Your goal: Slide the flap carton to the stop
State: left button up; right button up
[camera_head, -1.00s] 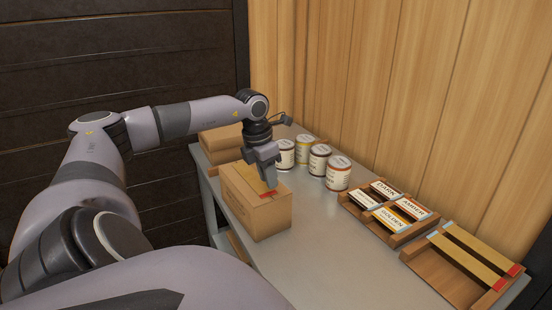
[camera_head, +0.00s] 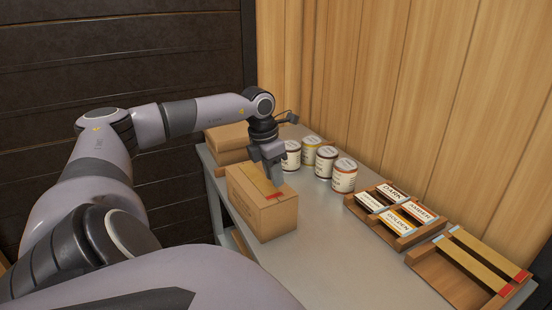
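The flap carton (camera_head: 260,218) is a brown cardboard box with a tape strip ending in red along its top. It stands upright on the grey table, near its front left edge. My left gripper (camera_head: 278,182) points down at the carton's top, close to the red tape end; I cannot tell if it touches. Its fingers show as one narrow block, so their opening is unclear. My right gripper is out of view. I cannot make out a stop.
Another brown carton (camera_head: 228,138) lies behind at the table's left end. Several labelled cans (camera_head: 344,178) stand along the wall. A wooden card tray (camera_head: 372,221) and a wooden tray with two strips (camera_head: 432,266) lie to the right. The grey tabletop (camera_head: 335,245) before them is clear.

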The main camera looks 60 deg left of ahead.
pick_arm(q)
jog(key=shift+s+a+r, duration=0.1)
jog(key=shift+r, duration=0.55)
dwell(0.6)
jog(key=shift+s, duration=0.1)
